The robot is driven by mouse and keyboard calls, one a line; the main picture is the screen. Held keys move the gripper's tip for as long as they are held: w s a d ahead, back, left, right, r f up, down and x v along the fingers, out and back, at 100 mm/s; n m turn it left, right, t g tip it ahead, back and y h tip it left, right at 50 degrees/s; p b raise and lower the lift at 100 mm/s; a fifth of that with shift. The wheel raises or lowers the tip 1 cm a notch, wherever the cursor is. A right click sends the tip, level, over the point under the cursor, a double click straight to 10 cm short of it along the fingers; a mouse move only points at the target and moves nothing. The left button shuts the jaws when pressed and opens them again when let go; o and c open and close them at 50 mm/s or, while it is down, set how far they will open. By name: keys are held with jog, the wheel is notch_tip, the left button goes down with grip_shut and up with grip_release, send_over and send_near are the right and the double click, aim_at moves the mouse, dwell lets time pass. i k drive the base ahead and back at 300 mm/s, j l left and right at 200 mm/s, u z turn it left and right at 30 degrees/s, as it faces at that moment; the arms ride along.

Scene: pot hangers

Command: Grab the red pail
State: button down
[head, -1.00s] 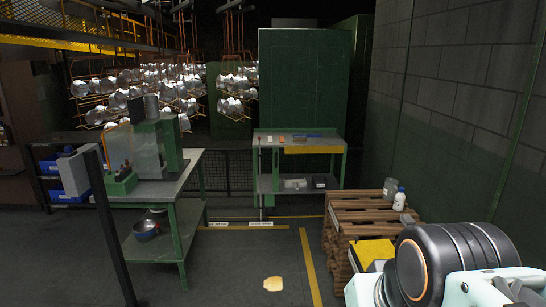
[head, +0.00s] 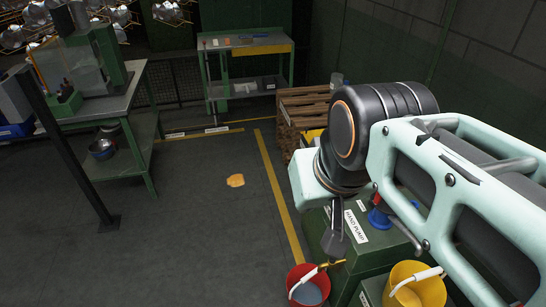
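The red pail (head: 299,272) stands at the bottom edge of the head view, partly cut off by the frame. Its inside looks grey-blue, and a handle with a white grip lies across its rim. My gripper (head: 336,240) hangs from my arm above and slightly to the right of the pail, apart from it. Only a dark finger part shows, with the rest hidden behind my arm, so I cannot tell how far the fingers are apart. Nothing is seen held in it.
A green box labelled hand pump (head: 355,225) stands right of the pail, with a brass spout (head: 330,264) near its rim. A yellow pail (head: 432,292) with a white grip is at the right. Wooden pallets (head: 303,108) stand behind.

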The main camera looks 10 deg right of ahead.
aim_at(306, 288)
jog(key=k+j, duration=0.2)
jog(key=k, duration=0.2)
jog(key=k+j, duration=0.2)
jog(key=k, duration=0.25)
jog(key=k+j, duration=0.2)
jog(key=k, duration=0.2)
